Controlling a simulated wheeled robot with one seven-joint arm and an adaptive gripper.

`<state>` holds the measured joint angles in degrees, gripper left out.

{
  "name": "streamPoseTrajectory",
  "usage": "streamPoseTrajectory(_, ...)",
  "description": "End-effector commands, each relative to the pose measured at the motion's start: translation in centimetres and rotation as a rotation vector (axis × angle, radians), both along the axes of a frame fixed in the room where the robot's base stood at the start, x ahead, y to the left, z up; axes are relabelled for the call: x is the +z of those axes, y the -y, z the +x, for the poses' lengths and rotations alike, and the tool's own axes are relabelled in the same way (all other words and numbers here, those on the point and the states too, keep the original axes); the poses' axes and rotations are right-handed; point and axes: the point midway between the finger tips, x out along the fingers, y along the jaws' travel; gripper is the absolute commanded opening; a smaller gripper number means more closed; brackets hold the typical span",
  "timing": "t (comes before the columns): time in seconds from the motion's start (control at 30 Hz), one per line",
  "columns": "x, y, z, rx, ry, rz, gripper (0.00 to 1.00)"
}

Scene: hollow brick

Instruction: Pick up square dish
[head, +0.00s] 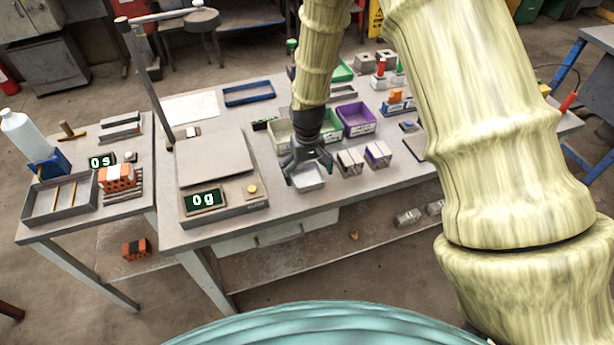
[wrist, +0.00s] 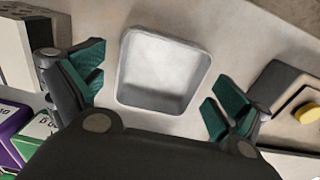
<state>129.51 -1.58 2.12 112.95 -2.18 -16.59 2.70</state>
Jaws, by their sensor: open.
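The square dish (head: 307,178) is a small, shallow, light grey tray with rounded corners on the table near its front edge. My gripper (head: 307,164) is right above it in the head view and partly covers its back side. In the wrist view the dish (wrist: 163,70) is empty and lies between and a little beyond the green-padded fingertips of my gripper (wrist: 158,92). The fingers are open and spread wider than the dish, with a gap on both sides. No contact with the dish shows.
A scale (head: 217,172) reading 0g stands left of the dish. The table's front edge is close to the dish.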

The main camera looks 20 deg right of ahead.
Motion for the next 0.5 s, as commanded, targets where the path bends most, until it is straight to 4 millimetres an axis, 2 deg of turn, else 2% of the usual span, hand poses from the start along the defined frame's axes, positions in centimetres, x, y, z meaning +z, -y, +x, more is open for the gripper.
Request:
streamPoseTrajectory(0.2, -0.06, 0.0, 0.02, 0.0, 0.0, 0.0, 1.0)
streamPoseTrajectory(0.27, -0.05, 0.0, 0.02, 0.0, 0.001, 0.0, 0.91)
streamPoseTrajectory(0.43, -0.05, 0.0, 0.02, 0.0, 0.001, 0.0, 0.6)
streamPoseTrajectory(0.5, -0.05, 0.0, 0.02, 0.0, 0.001, 0.0, 0.56)
